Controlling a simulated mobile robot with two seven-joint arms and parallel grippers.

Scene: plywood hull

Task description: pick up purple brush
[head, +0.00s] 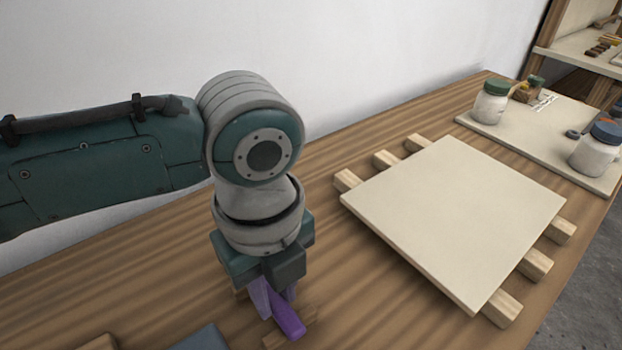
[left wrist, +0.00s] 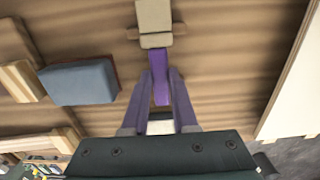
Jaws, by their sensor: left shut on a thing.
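The purple brush (head: 288,318) is at the bottom of the head view, under my left gripper (head: 273,300). In the left wrist view its purple handle (left wrist: 160,72) lies between the two fingers of my left gripper (left wrist: 160,88), and a pale beige block-like part shows at its far end. The left gripper is shut on the handle, pointing down, close to the wooden tabletop. A small wooden bar (left wrist: 134,33) shows beneath the brush. I cannot tell whether the brush still touches it. My right gripper is not in view.
A pale board (head: 455,215) rests on wooden strips to the right. Behind it, a green-lidded jar (head: 490,103) and a blue-lidded jar (head: 595,152) stand on another pale panel. A blue-grey block (left wrist: 78,82) lies left of the gripper. Bare tabletop lies between gripper and board.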

